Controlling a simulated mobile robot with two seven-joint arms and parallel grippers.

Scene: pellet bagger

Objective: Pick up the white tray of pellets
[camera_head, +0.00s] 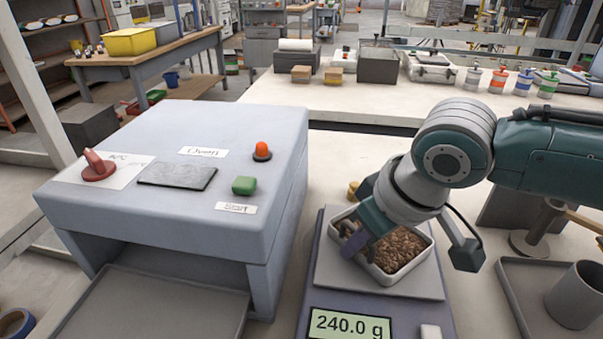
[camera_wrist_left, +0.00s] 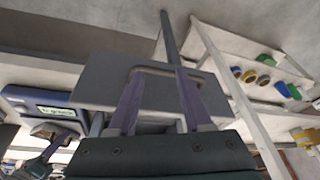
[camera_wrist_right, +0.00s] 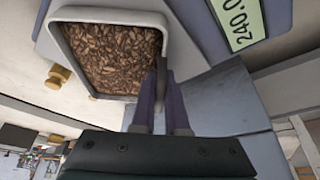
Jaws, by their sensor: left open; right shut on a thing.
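The white tray (camera_head: 431,248), filled with brown pellets (camera_head: 402,250), is on the plate of a scale (camera_head: 330,285) whose display reads 240.0 g. My right gripper (camera_head: 352,240) comes down over the tray's left side in the head view and hides part of it. In the right wrist view its fingers (camera_wrist_right: 160,78) are shut on the rim of the tray (camera_wrist_right: 185,50). My left gripper (camera_wrist_left: 157,75) is open in the left wrist view, with a grey slotted panel (camera_wrist_left: 100,78) behind its fingers; the head view does not show it.
A grey oven (camera_head: 230,125) with a red knob, orange button and green start button stands left of the scale. At right, a grey cup (camera_head: 577,295) stands on a flat tray (camera_head: 515,290). Several striped containers (camera_head: 497,80) line the bench behind.

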